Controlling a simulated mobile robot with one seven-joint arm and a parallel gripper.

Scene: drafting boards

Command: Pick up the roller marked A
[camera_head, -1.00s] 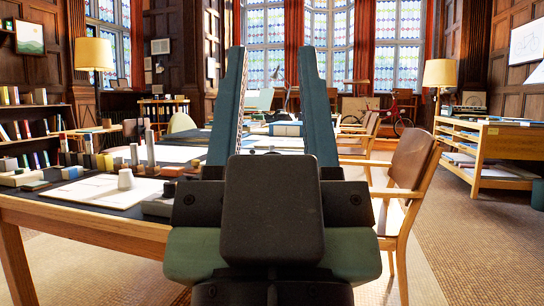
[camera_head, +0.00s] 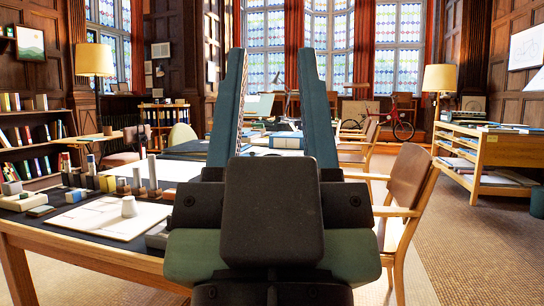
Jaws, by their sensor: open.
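My gripper (camera_head: 274,100) is in the middle of the view. Its two long fingers stand wide apart with nothing between them. Several small upright pieces and blocks (camera_head: 137,178) stand on the long table (camera_head: 85,242) at the left. Some are pale cylinders that could be rollers. No letter A can be read on any of them, so I cannot tell which is the marked roller. My gripper is to the right of these pieces and apart from them. My gripper's body hides part of the table.
A white board (camera_head: 105,217) with a small white knob-like piece (camera_head: 129,206) lies on the table's near end. A wooden chair (camera_head: 408,190) stands close on the right. A low shelf unit (camera_head: 490,150) is farther right. Open floor (camera_head: 480,245) lies at the right front.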

